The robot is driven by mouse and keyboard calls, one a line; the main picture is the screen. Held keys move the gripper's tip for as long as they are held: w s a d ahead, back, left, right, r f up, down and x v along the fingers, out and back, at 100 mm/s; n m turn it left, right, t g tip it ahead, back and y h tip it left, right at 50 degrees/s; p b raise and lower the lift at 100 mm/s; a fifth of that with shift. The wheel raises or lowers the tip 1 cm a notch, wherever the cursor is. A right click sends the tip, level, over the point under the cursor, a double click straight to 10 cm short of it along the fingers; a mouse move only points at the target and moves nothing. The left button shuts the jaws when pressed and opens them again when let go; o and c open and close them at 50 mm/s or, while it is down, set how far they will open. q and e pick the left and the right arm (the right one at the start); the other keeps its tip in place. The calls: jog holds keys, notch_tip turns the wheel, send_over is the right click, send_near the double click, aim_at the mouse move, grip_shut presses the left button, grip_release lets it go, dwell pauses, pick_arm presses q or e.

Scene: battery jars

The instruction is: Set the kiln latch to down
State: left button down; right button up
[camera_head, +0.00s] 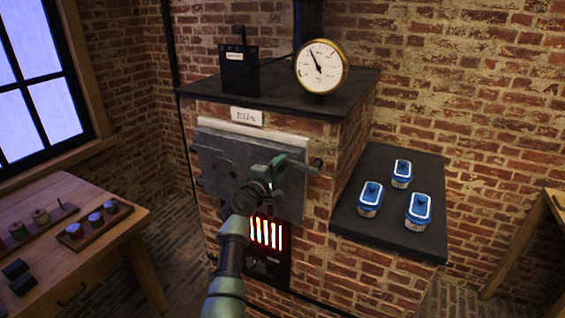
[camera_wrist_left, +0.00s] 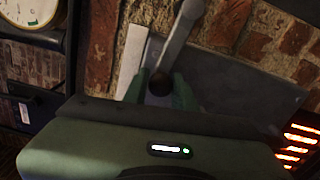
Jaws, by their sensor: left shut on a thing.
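The kiln (camera_head: 215,108) is a brick block with a grey metal door (camera_head: 222,160) on its front. The latch (camera_head: 315,164) shows at the door's right edge, partly hidden by my gripper. In the left wrist view the latch is a grey lever (camera_wrist_left: 181,38) with a dark round knob (camera_wrist_left: 160,84). My left gripper (camera_head: 277,168) is at the right part of the door. Its green fingers (camera_wrist_left: 166,91) are shut on the latch knob, one on each side. The lever looks roughly level, its knob end to the left. My right gripper is not in view.
Glowing bars (camera_head: 266,232) show below the door. A gauge (camera_head: 321,66) and a black box (camera_head: 239,69) stand on the kiln top. A dark side shelf (camera_head: 400,160) holds three blue-lidded jars (camera_head: 401,173). A wooden table (camera_head: 90,262) with small items is at left.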

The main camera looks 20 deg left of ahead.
pick_arm(q)
jog(key=shift+f+n, duration=0.6)
jog(key=shift+n, duration=0.3)
jog(key=shift+f, duration=0.1)
jog(key=c, duration=1.1)
grip_release()
jog(key=shift+c, duration=0.2)
jog(key=s, duration=0.7)
jog(key=shift+s+a+b, duration=0.15)
jog(key=shift+s+b, duration=0.25)
jog(key=shift+b, duration=0.05)
